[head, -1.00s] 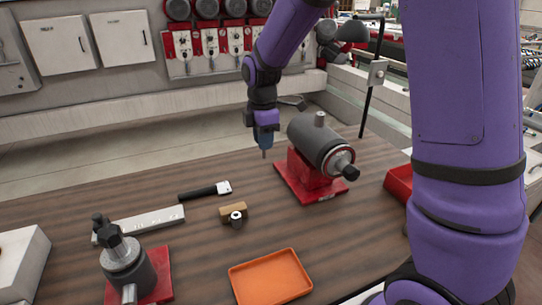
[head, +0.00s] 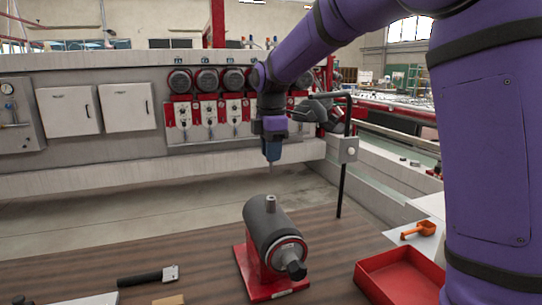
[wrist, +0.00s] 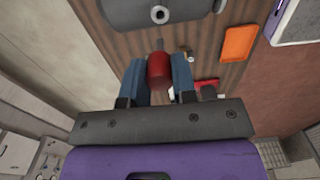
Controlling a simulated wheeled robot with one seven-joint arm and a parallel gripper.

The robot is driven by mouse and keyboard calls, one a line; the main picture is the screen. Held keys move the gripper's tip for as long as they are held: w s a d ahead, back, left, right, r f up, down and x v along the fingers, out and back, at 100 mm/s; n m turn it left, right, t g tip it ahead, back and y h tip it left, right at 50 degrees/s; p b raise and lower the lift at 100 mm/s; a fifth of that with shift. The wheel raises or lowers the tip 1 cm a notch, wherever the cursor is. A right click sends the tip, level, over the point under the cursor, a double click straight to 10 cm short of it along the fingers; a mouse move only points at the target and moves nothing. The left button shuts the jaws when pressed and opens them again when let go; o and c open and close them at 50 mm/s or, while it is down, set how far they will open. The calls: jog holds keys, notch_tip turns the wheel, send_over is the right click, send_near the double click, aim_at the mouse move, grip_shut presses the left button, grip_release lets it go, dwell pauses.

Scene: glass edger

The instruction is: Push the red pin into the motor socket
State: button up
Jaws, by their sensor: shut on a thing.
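The dark grey motor (head: 268,232) lies on a red base (head: 250,280) on the wooden bench. Its socket (head: 270,203) is a short light metal collar standing up from the motor's top. My gripper (head: 271,158) is above the motor, pointing down, with clear space under it. In the wrist view it is shut on the red pin (wrist: 159,68), whose narrow grey end points away from the fingers. The wrist view also shows the socket opening (wrist: 159,14) in the motor (wrist: 185,12), apart from the pin. The head view shows only a thin tip below the fingers.
A red tray (head: 400,275) stands right of the motor, with an orange scoop (head: 418,230) behind it. A black-handled tool (head: 148,276) lies at the left front. A thin black post (head: 343,180) rises behind the motor. An orange tray (wrist: 239,44) shows in the wrist view.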

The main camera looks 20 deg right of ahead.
aim_at(271, 172)
jog(key=shift+f, duration=0.1)
jog(key=shift+f, duration=2.9)
jog(key=shift+f, duration=2.3)
jog(key=o, duration=1)
jog(key=shift+r, duration=0.1)
notch_tip(271, 172, up, 11)
jog(key=shift+f, duration=0.15)
